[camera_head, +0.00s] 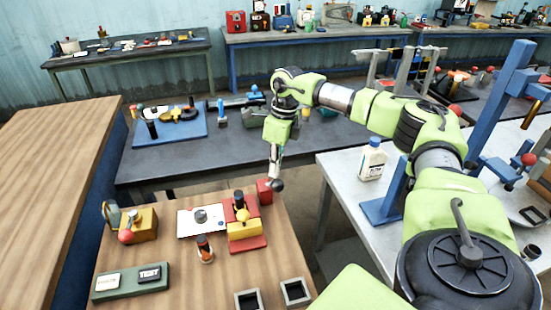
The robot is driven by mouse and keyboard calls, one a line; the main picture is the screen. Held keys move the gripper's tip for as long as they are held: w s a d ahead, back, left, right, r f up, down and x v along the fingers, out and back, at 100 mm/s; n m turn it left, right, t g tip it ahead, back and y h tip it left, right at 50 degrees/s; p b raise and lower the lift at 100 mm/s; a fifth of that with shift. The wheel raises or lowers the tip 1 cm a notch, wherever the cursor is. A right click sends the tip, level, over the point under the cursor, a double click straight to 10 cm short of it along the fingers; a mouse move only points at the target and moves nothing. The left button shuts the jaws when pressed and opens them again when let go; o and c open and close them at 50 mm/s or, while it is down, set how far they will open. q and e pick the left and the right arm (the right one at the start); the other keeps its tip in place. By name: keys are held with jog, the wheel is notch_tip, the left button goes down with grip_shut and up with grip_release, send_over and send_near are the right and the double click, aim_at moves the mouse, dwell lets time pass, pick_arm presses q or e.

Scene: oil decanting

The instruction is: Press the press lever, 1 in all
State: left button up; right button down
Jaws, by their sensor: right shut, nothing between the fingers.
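A small red and yellow press-like fixture (243,222) stands on the wooden table (170,218). A red block (264,191) stands at its back right, with a dark round knob (277,186) beside it, which looks like the end of a lever. My right gripper (274,176) points down, shut and empty, with its tips right at the knob. I cannot tell whether they touch it. A larger blue frame (497,110) with red ball knobs stands on the grey table at right. My left gripper is not in view.
The wooden table also holds a yellow block with a red ball (143,224), a white plate (188,222), a small orange-ringed part (205,249), a green label board (130,281) and dark square holders (295,291). A white bottle (372,160) stands at right.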

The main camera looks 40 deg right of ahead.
aim_at(279, 183)
jog(key=s+a+f+b, duration=0.2)
jog(key=s+f, duration=0.2)
jog(key=f, duration=0.1)
jog(key=shift+s+a+b, duration=0.35)
jog(key=shift+s+b, duration=0.05)
dwell(5.3)
jog(key=shift+r, duration=0.1)
dwell(0.4)
jog(key=shift+w+d+r+p, duration=0.4)
jog(key=shift+w+r+p, duration=0.2)
jog(key=shift+r, duration=0.2)
jog(key=shift+w+d+r+p, duration=0.2)
jog(key=shift+w+r+p, duration=0.1)
jog(key=shift+w, duration=0.15)
jog(key=shift+w+d+r+p, duration=0.15)
jog(key=shift+w+d+r, duration=0.1)
jog(key=shift+w, duration=0.15)
jog(key=shift+w+d+r+p, duration=0.45)
jog(key=shift+w+r+p, duration=0.2)
jog(key=shift+w+r, duration=0.25)
jog(key=shift+w+d+r+p, duration=0.45)
jog(key=shift+w+r+p, duration=0.2)
jog(key=shift+w+r, duration=0.15)
